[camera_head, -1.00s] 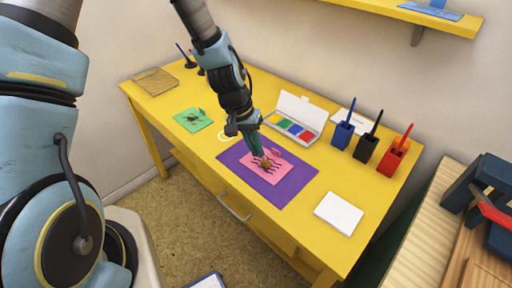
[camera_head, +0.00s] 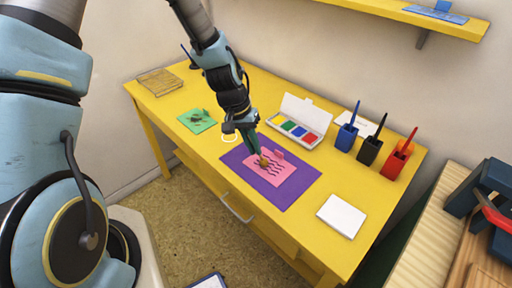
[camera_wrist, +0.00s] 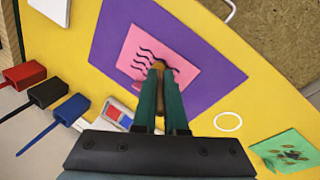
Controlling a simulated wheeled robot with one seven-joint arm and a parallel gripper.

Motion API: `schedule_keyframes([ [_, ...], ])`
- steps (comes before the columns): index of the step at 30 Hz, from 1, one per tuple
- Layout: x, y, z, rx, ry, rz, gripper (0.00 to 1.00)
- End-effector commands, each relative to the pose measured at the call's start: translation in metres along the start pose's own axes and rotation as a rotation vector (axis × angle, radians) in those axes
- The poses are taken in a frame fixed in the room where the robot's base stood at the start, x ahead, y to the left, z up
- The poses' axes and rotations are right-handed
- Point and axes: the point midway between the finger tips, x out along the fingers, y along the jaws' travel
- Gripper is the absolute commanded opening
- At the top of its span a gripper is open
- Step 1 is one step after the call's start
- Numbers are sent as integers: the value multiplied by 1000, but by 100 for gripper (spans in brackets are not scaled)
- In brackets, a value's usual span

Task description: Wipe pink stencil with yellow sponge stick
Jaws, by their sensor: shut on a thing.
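The pink stencil (camera_head: 268,168) with dark wavy lines lies on a purple mat (camera_head: 292,190) on the yellow table. It also shows in the wrist view (camera_wrist: 141,45). My gripper (camera_head: 249,146) points down over the stencil's upper left part. It is shut on the yellow sponge stick (camera_wrist: 158,75), whose tip (camera_head: 264,161) is at the stencil, over or beside the wavy lines. I cannot tell whether the tip touches the surface. The fingers hide most of the stick.
An open inkpad box (camera_head: 298,127) stands behind the mat. Blue, black and red holders (camera_head: 396,160) line the back right. A white block (camera_head: 341,215) lies at front right, a green stencil (camera_head: 197,120) and wire tray (camera_head: 159,82) at left. A white ring (camera_wrist: 228,121) lies beside the mat.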

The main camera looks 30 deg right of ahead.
Motion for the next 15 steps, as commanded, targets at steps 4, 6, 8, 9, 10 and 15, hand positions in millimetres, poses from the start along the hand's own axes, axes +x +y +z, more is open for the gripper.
schedule_keyframes([
  [4,0,-2,-1,-1,1,-1,0],
  [6,0,0,0,0,0,-1,0],
  [8,1,2,1,1,0,-1,0],
  [9,1,3,2,1,0,-1,0],
  [10,1,5,2,1,0,0,0],
  [15,2,9,5,0,0,0,0],
])
